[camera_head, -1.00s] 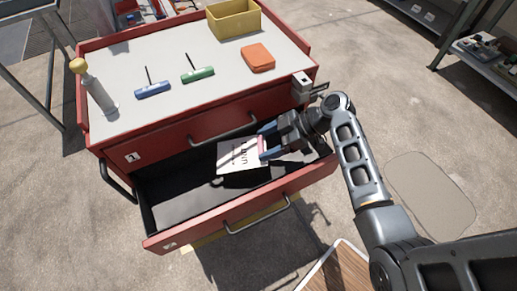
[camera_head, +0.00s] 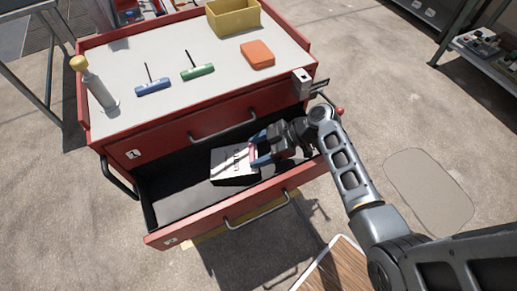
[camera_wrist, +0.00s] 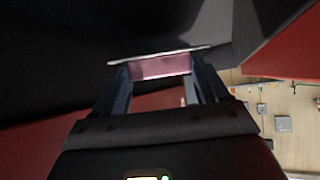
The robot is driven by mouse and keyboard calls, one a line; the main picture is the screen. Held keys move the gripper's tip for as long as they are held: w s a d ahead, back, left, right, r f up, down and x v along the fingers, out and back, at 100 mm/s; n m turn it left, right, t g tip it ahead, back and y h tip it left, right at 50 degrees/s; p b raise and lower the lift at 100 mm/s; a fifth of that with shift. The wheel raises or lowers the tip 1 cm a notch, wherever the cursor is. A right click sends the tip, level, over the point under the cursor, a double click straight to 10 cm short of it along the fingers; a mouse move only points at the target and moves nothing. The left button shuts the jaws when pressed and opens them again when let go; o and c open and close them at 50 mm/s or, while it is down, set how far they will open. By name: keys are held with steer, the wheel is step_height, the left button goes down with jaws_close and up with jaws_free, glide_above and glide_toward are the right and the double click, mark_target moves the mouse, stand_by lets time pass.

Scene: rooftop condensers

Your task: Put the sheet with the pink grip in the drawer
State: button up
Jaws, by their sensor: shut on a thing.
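The white sheet (camera_head: 231,161) has dark print and a pink grip (camera_wrist: 162,66) on its edge. My gripper (camera_head: 258,150) is shut on the pink grip; in the wrist view its two fingers (camera_wrist: 160,78) stand on either side of it. The sheet is over the open lower drawer (camera_head: 184,200) of the red cabinet, within the drawer's outline. A dark shadow lies under its near edge. Whether the sheet touches the drawer's black floor I cannot tell.
On the cabinet top (camera_head: 222,95) are a blue T-handle tool (camera_head: 153,88), a green T-handle tool (camera_head: 198,71), an orange block (camera_head: 257,54), a yellow bin (camera_head: 233,17) and a yellow-knobbed cylinder (camera_head: 95,84). The drawer's left part is empty. A wooden board (camera_head: 336,268) is at the bottom.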

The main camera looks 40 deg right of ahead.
steer(key=shift+s+f+b, duration=0.1)
steer(key=shift+f+b, duration=0.25)
steer(key=shift+f, duration=0.2)
steer(key=o, duration=1.1)
steer(key=shift+s+a+f, duration=0.1)
steer(key=shift+s+f, duration=0.05)
steer(key=shift+f, duration=0.05)
steer(key=shift+c, duration=0.2)
steer(key=shift+r+p, duration=0.45)
steer(key=shift+r, duration=0.05)
steer(key=v, duration=1.2)
steer(key=shift+w+r, duration=0.25)
steer(key=shift+r, duration=0.15)
